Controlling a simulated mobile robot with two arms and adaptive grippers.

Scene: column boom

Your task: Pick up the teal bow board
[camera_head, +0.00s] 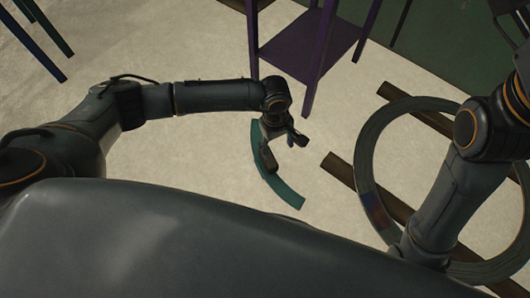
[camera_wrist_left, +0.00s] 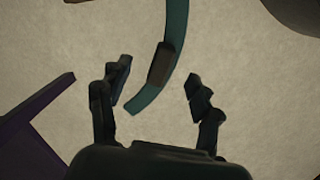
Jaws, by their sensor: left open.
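The teal bow board (camera_head: 286,195) is a curved strip low over the pale floor, below my left gripper (camera_head: 289,138). In the left wrist view, the board (camera_wrist_left: 148,98) runs from the top down to an end between the open fingers (camera_wrist_left: 157,78). The brown block (camera_wrist_left: 160,63) covers part of its width there. The fingers stand apart on either side, with no visible contact. The gripper hides part of the board in the head view. My right arm shows at the right, but its gripper does not.
A purple stand (camera_head: 290,48) is close beyond my left gripper. A large grey-green ring (camera_head: 367,165) lies across brown beams (camera_head: 345,172) at the right. Pale floor is open left of the board.

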